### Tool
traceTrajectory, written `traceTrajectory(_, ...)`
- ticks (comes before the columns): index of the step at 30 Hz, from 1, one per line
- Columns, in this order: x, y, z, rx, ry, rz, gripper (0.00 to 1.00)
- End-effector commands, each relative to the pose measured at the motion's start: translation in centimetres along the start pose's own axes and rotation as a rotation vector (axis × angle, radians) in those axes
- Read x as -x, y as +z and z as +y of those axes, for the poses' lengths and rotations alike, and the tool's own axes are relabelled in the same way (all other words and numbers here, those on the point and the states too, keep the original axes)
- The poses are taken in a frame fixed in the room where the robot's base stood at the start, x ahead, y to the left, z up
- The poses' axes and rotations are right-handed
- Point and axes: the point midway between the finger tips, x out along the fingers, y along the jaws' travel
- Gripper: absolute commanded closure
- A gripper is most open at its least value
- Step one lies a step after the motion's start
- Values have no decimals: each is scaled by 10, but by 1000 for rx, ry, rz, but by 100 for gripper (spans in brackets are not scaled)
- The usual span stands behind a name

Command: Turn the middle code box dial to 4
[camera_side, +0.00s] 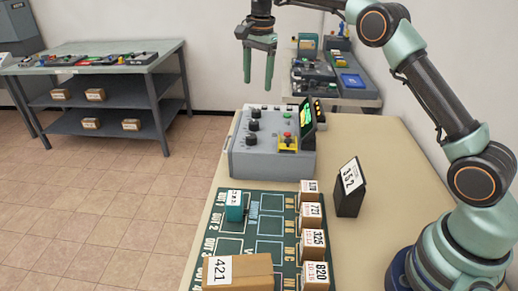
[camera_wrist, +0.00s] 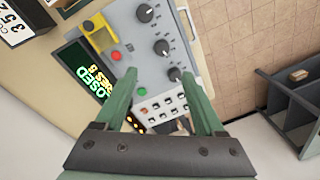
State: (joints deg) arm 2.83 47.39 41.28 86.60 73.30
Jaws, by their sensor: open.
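The grey code box (camera_side: 272,150) stands on the beige table and has three black dials in a row. Its middle dial (camera_side: 252,126) lies between the far and near dials; the middle dial also shows in the wrist view (camera_wrist: 162,47). White pointer marks show on the dials, but the numbers are too small to read. My gripper (camera_side: 258,86) hangs above the far part of the box, fingers pointing down, open and empty. It is apart from all the dials. In the wrist view the dials appear between and beyond my fingers.
The box carries a yellow-framed part (camera_wrist: 98,32), a red button (camera_wrist: 116,55) and a lit display (camera_wrist: 88,72) standing up at its right. A green sorting board (camera_side: 262,212) with several parcels lies nearer. A black 352 holder (camera_side: 349,190) stands right.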

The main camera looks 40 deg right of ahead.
Motion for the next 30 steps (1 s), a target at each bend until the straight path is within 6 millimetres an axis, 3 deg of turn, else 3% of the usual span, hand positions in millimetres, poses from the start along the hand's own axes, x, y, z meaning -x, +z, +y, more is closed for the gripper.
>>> traceTrajectory(11,-30,-3,-5,-71,22,-6,29)
traceTrajectory(24,-110,-1,-3,-68,22,-6,29)
traceTrajectory(30,-130,-1,-4,-68,20,-5,29)
